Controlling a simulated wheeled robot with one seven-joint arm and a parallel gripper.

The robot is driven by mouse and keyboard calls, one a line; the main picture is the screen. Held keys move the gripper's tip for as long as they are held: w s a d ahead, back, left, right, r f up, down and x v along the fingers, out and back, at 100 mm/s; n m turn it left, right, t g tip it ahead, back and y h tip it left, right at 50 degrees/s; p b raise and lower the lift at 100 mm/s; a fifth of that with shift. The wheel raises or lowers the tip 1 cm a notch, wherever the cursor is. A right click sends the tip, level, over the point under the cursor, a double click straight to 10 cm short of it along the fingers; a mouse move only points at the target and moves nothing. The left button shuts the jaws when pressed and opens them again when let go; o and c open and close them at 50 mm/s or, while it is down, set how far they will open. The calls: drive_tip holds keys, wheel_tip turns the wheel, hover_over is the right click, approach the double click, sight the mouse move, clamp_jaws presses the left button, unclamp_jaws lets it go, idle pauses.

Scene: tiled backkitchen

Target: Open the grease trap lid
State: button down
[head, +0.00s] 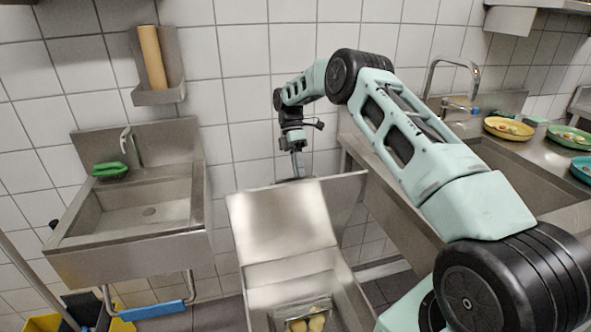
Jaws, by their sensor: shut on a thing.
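The steel grease trap (258,276) stands on the floor at the bottom middle. Its steel lid (278,218) is raised and tilted back, so the inside shows. A small tray or basket (285,313) with yellowish pieces lies in the trap. My gripper (296,172) is at the lid's far upper edge, pointing down, and is shut on the lid. Its fingertips are small and partly hidden behind that edge, so the exact contact is not clear.
A steel hand sink (75,243) hangs on the wall at left. A steel counter with a sink (519,178) and plates, one yellow (509,128), stands at right, close to my arm. Yellow buckets (122,325) stand at lower left. Tiled wall (240,95) is behind.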

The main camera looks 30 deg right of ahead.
wheel_tip(320, 180, down, 2)
drive_tip(key=shift+s+d+f, duration=0.1)
drive_tip(key=shift+s+f, duration=0.05)
drive_tip(key=shift+f, duration=0.1)
drive_tip(key=c, duration=1.5)
unclamp_jaws()
drive_tip(key=shift+o, duration=0.2)
drive_tip(key=shift+w+r, duration=0.1)
drive_tip(key=shift+w, duration=0.2)
drive_tip(key=v, duration=0.7)
drive_tip(key=shift+w+r, duration=0.1)
drive_tip(key=shift+r, duration=0.1)
